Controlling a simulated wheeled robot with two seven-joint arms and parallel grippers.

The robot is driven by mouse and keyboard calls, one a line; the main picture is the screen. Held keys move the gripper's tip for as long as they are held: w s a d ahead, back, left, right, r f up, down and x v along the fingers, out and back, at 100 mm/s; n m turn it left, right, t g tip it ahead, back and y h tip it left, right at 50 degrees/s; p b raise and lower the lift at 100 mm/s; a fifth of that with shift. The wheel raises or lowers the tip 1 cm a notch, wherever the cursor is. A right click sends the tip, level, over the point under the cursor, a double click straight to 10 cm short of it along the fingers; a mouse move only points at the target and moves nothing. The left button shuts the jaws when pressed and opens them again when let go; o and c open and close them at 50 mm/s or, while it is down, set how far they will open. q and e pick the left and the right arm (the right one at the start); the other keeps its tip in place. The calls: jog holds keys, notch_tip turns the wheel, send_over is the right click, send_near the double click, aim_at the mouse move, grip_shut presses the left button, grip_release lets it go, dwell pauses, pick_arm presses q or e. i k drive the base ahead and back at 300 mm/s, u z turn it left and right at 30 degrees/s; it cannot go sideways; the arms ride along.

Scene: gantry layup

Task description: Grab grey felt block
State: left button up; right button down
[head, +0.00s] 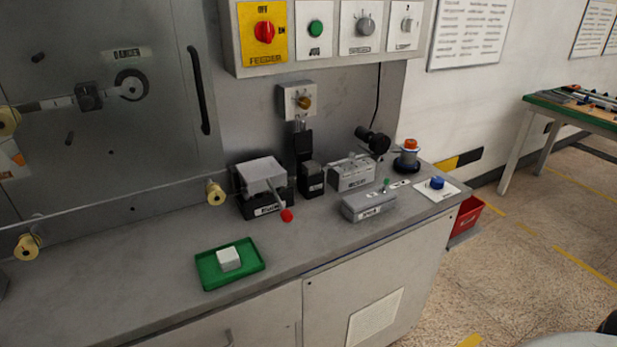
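A small light grey block (229,259), which looks like the felt block, sits in a shallow green tray (209,276) near the front edge of the grey worktop. Nothing touches or covers the block from above. Neither of my grippers shows in the head view. A dark grey rounded shape cuts into the bottom right corner, and I cannot tell what it is.
Behind the tray stands a black and grey device with a red-knobbed lever (287,215). A yellow roller (215,193) is at its left. Small grey boxes (368,205) and a blue button (437,183) stand to the right. The worktop (130,290) left of the tray is clear.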

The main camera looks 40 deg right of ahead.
aim_at(310, 167)
jog(key=k, duration=0.5)
jog(key=z, duration=1.7)
jog(key=i, duration=0.85)
jog(key=u, duration=0.95)
